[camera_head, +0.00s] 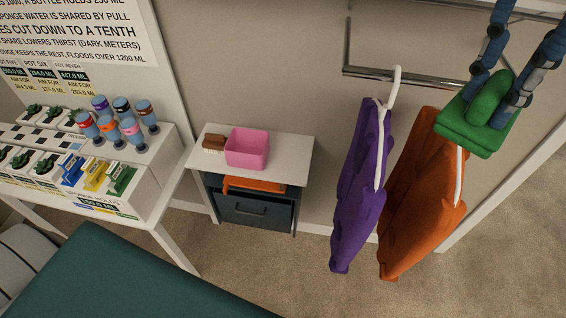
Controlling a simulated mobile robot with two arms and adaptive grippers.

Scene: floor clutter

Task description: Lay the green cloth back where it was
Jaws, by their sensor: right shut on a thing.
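The green cloth (478,129) is at the upper right of the head view, a flat folded pad with a raised bulge in its middle. My right gripper (487,103) reaches down from the top right with its two blue-grey fingers on either side of the bulge, shut on the cloth. The cloth appears in front of the top of an orange garment (417,195); I cannot tell whether they touch. My left gripper is not in view.
A purple garment (358,190) on a white hanger hangs beside the orange one, near a metal rail (400,76). A white stand (290,158) holds a pink bin (247,148). Bottles and pots fill the left bench. A teal surface (110,275) lies lower left; carpet is clear lower right.

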